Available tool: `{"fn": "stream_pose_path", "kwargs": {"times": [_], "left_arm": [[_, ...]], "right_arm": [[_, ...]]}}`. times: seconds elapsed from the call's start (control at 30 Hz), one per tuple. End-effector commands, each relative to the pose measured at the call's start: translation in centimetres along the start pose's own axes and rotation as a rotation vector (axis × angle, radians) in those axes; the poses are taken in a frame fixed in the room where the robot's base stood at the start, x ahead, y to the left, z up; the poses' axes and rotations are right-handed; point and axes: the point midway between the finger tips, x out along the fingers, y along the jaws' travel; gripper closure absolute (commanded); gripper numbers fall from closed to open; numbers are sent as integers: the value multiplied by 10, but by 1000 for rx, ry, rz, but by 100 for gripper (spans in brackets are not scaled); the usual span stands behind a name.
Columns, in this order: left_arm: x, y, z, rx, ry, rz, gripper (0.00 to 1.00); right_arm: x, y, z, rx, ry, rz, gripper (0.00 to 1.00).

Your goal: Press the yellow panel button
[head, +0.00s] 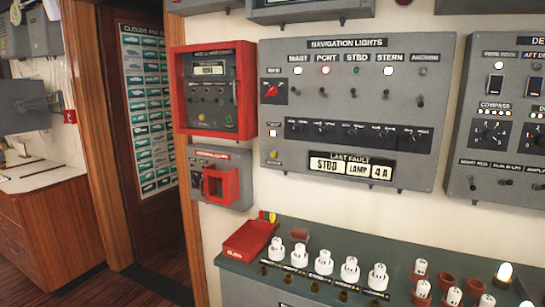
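A grey navigation lights panel (335,182) hangs on the wall right of centre. At its lower left is a small yellow button (273,154), below a white square button (273,132). Neither of my grippers is in view, and nothing covers the panels.
Below the panels a dark green counter (320,244) holds several white lamps (349,269), brown cups (475,287) and a red tray (247,240). A grey box with a red guard (234,186) is on the wall. A doorway and wooden cabinet (50,222) are at left.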

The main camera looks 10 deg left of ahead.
Motion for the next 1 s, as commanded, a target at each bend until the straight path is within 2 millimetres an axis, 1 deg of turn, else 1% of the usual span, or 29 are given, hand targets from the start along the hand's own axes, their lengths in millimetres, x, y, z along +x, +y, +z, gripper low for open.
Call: {"fn": "stream_pose_path", "kwargs": {"times": [0.53,1.0], "left_arm": [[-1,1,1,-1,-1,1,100],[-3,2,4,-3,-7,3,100]], "right_arm": [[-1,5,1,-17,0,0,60],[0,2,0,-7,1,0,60]]}}
